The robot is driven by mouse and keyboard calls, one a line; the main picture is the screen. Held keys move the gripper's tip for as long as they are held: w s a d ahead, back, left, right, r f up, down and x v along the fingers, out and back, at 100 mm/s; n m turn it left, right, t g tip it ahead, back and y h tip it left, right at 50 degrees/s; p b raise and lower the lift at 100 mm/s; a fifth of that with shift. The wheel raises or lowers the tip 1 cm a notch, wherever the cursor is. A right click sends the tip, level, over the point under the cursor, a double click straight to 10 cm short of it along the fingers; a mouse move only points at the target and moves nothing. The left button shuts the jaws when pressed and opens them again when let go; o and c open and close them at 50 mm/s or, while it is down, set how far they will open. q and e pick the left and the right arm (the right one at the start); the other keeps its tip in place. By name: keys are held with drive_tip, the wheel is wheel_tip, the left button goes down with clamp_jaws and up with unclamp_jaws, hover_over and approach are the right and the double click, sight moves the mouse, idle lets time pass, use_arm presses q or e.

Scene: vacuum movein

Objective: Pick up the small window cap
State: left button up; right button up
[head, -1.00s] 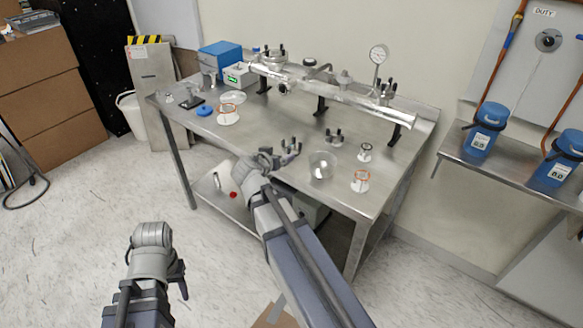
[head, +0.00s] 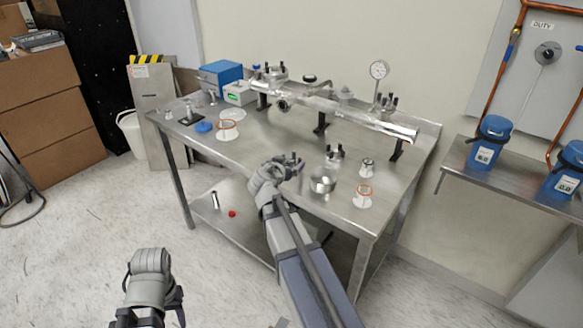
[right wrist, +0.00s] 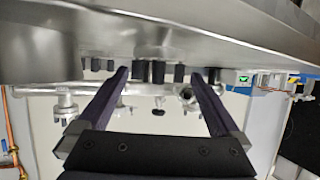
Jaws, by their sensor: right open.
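I cannot tell for sure which piece is the small window cap. A small pale piece with an orange ring (head: 364,196) stands near the table's front right corner, and a small dark-topped metal piece (head: 367,168) stands behind it. A larger orange-ringed piece (head: 227,130) is at the left. My right gripper (head: 290,165) is over the table's front part, left of the metal bowl (head: 322,184). In the right wrist view its two dark fingers (right wrist: 161,76) are open, with black posts (right wrist: 157,72) showing between them. My left gripper (head: 150,290) is low at the left, away from the table; its jaw gap is unclear.
The steel table (head: 270,135) carries a long metal tube assembly (head: 335,107) on black stands along its back. A piece with black knobs (head: 334,154) stands behind the bowl. A blue box (head: 221,76) and a blue disc (head: 204,127) are at the left. The middle is clear.

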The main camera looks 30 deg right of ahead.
sight(291, 160)
drive_tip(key=b+x, duration=0.1)
drive_tip(key=x, duration=0.3)
drive_tip(key=shift+s, duration=0.1)
drive_tip(key=shift+c, duration=0.2)
drive_tip(key=c, duration=1.1)
wheel_tip(291, 160, up, 10)
drive_tip(key=p, duration=1)
